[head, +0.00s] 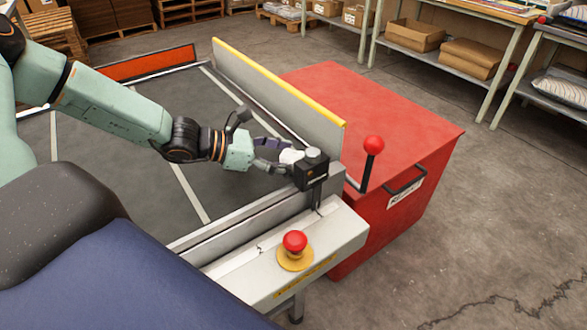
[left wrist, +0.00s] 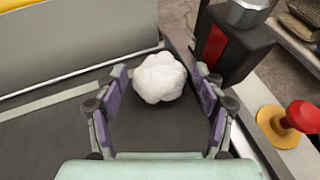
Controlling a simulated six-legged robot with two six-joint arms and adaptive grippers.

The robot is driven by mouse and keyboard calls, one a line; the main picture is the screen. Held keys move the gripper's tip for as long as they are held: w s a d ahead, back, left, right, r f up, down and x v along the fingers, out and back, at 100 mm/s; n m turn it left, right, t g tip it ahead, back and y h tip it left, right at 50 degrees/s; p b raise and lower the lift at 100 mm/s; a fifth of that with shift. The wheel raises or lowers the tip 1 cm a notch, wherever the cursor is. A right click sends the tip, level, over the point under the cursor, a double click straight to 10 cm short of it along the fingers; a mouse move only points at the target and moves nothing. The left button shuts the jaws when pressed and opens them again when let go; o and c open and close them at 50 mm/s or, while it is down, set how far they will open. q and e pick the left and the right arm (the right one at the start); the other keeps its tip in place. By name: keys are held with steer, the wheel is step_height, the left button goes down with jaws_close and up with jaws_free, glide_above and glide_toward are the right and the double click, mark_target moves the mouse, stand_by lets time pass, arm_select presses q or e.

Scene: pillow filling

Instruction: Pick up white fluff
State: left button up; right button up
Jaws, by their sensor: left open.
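A ball of white fluff (left wrist: 159,77) lies on the dark grey table surface, close to the corner by the metal wall. In the head view the fluff (head: 291,156) is partly hidden behind my left gripper and a black box. My left gripper (head: 273,156) is low over the surface beside the fluff. In the left wrist view my left gripper (left wrist: 158,108) is open, with one purple-padded finger on each side; the fluff sits between and just beyond the fingertips. I cannot tell whether a finger touches it. My right gripper is not in view.
A black box (head: 311,172) with a metal cap stands on the table's corner beside the gripper. A yellow-edged wall (head: 280,95) runs behind. A red cabinet (head: 375,115) with a red-knobbed lever (head: 373,145) stands beyond. A red button (head: 295,241) is on the near frame.

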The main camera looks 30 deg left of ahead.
arm_select(q)
steer(key=shift+w+d, duration=0.1)
steer(key=shift+d, duration=0.05)
steer(key=shift+w+f, duration=0.1)
steer(key=c, duration=0.8)
